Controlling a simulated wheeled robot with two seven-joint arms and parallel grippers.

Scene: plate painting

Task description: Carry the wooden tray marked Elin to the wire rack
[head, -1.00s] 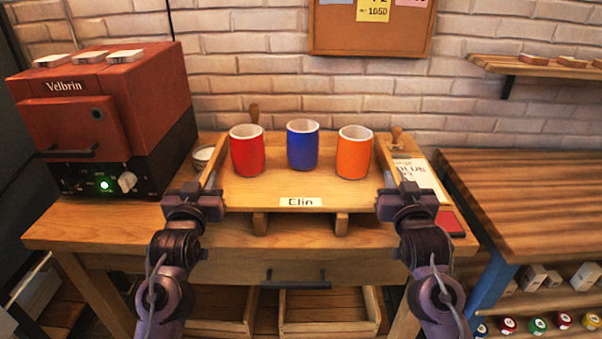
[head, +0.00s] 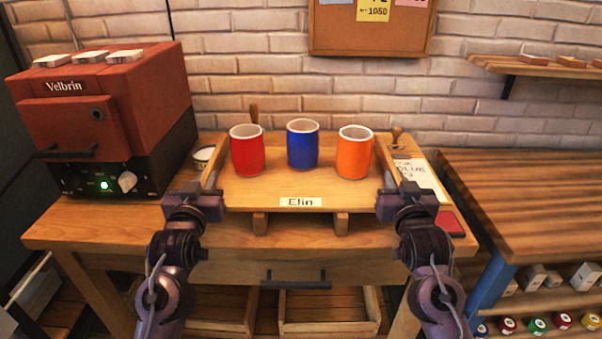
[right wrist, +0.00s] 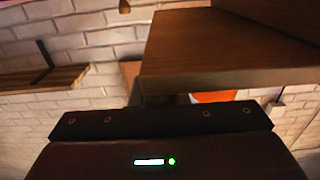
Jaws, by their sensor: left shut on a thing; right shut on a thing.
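The wooden tray marked Elin (head: 255,197) is in the middle of the head view, above the wooden table. A red cup (head: 247,152), a blue cup (head: 302,146) and an orange cup (head: 354,153) stand upright on it. My left gripper (head: 208,190) is shut on the tray's left side. My right gripper (head: 393,188) is shut on its right side. Both sets of fingertips are hard to make out. In the right wrist view a wooden board (right wrist: 230,72), likely part of the tray, fills the upper right. I see no wire rack.
A red oven marked Velbrin (head: 100,110) stands on the table (head: 90,228) at left. A small white-rimmed pot, a printed card (head: 420,176) and a red pad (head: 450,222) lie near the tray. A slatted bench (head: 530,190) is at right, with jars below.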

